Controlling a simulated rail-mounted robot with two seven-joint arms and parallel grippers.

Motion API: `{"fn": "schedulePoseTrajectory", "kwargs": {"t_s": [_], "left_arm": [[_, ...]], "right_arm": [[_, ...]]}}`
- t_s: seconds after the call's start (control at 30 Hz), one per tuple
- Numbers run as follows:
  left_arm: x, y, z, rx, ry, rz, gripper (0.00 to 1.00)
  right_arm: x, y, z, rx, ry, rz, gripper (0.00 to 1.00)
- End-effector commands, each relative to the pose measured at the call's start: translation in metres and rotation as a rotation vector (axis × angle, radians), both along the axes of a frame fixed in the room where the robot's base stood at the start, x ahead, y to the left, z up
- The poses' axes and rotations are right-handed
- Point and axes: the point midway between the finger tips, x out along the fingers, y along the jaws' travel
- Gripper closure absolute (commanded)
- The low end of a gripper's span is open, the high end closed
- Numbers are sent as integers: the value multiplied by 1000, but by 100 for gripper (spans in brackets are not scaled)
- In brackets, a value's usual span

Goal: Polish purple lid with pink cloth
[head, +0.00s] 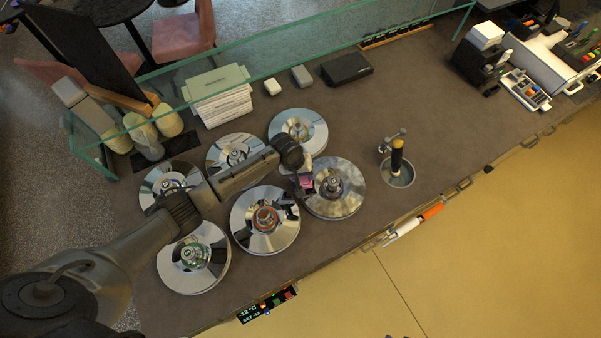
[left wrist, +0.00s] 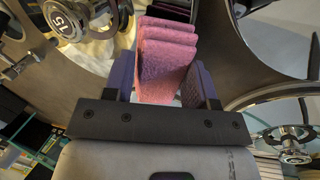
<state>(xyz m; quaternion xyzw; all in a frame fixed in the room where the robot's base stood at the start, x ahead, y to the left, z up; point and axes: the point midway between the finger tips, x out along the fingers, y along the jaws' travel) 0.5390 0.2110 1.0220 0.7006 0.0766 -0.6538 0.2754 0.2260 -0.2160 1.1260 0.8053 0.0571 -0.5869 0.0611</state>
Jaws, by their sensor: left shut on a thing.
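My left gripper (head: 302,184) is shut on the folded pink cloth (head: 307,182). In the left wrist view the cloth (left wrist: 165,55) stands out in folds between the two fingers of the gripper (left wrist: 163,80). The cloth is at the left edge of the rightmost front lid (head: 345,198), a round metal lid with a smudged, cloudy surface and a central knob. I cannot tell whether the cloth touches it. No lid reads clearly as purple; this lid's knob colour is unclear. My right gripper is not in view.
Other shiny lids stand close around, one with an orange-red knob (head: 265,219) and one with a green knob (head: 194,254). A sink holder with a black-handled tool (head: 397,160) stands to the right. A glass guard (head: 300,48) runs along the back.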

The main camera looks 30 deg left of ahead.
Motion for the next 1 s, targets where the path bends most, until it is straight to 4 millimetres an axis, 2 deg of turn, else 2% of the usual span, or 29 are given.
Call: {"fn": "schedulePoseTrajectory", "kwargs": {"t_s": [1.0], "left_arm": [[1,-2,-7,0,0,1,88]], "right_arm": [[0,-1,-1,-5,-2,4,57]]}}
